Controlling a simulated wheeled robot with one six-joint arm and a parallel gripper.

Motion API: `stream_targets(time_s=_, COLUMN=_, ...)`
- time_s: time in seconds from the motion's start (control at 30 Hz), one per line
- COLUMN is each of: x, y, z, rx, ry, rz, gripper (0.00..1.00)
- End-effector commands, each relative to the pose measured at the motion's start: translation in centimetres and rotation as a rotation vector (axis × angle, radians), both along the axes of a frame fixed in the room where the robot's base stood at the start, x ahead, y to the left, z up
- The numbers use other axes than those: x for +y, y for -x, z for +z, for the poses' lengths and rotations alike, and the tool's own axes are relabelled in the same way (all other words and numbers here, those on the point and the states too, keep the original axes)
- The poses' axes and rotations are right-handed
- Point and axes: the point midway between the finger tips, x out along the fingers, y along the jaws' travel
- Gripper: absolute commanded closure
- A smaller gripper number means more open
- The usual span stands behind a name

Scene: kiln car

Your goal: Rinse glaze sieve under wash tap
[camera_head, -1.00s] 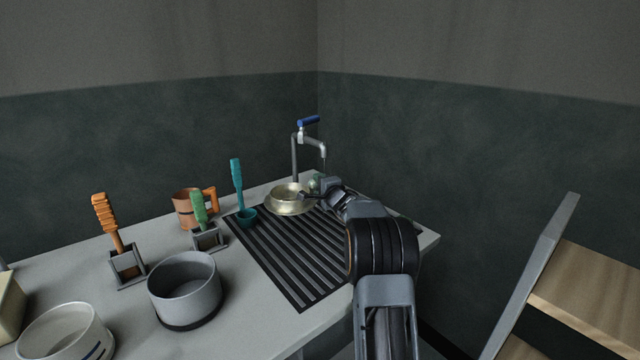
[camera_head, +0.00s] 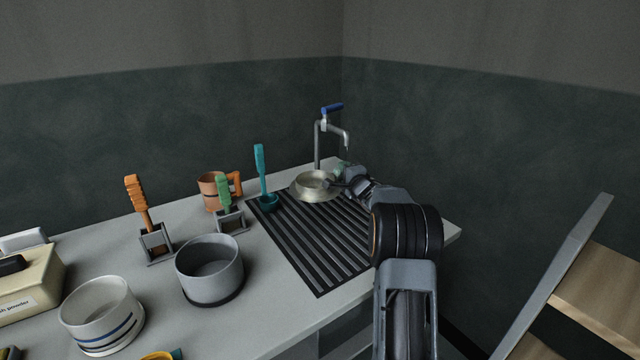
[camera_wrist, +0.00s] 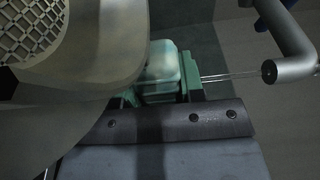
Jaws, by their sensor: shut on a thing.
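The glaze sieve (camera_head: 314,181) is a pale brass-coloured round pan at the far right end of the counter, below the wash tap (camera_head: 335,130). In the wrist view its wire mesh and beige wall (camera_wrist: 115,50) fill the upper left. My gripper (camera_head: 346,184) reaches it from the right. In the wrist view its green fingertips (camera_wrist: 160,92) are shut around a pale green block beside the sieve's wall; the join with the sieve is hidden. The tap spout (camera_wrist: 293,62) shows at upper right, with a thin water stream running towards the pale green block.
A dark ribbed drain mat (camera_head: 315,240) lies before the sieve. A teal-handled tool (camera_head: 261,175), copper mug (camera_head: 212,190), green tool, orange tool (camera_head: 138,200), grey pot (camera_head: 210,270) and striped bowl (camera_head: 102,310) stand to the left. Walls close the corner. A wooden shelf (camera_head: 600,290) is at right.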

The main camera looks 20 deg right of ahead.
Motion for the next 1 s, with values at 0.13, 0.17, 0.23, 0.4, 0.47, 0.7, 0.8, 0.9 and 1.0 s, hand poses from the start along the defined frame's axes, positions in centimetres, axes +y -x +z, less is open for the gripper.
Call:
stream_targets(time_s=0.13, x=-0.2, y=0.1, z=0.2, rx=-0.004, ry=-0.001, rz=0.0, gripper=1.0)
stream_targets(time_s=0.17, x=-0.2, y=0.1, z=0.2, rx=-0.004, ry=-0.001, rz=0.0, gripper=1.0)
stream_targets(time_s=0.23, x=-0.2, y=0.1, z=0.2, rx=-0.004, ry=-0.001, rz=0.0, gripper=1.0)
stream_targets(time_s=0.4, x=0.0, y=0.0, z=0.2, rx=-0.004, ry=0.0, rz=0.001, gripper=1.0)
stream_targets(time_s=0.47, x=0.2, y=-0.1, z=0.2, rx=-0.004, ry=0.0, rz=0.001, gripper=1.0)
stream_targets(time_s=0.7, x=0.9, y=-0.3, z=0.3, rx=-0.004, ry=-0.001, rz=0.0, gripper=1.0)
stream_targets(time_s=0.8, x=1.0, y=-0.3, z=0.2, rx=-0.004, ry=0.0, rz=0.0, gripper=1.0)
stream_targets(time_s=0.9, x=1.0, y=-0.3, z=0.2, rx=-0.004, ry=0.0, rz=0.0, gripper=1.0)
stream_targets(time_s=1.0, x=1.1, y=0.0, z=0.2, rx=-0.005, ry=0.0, rz=0.0, gripper=1.0)
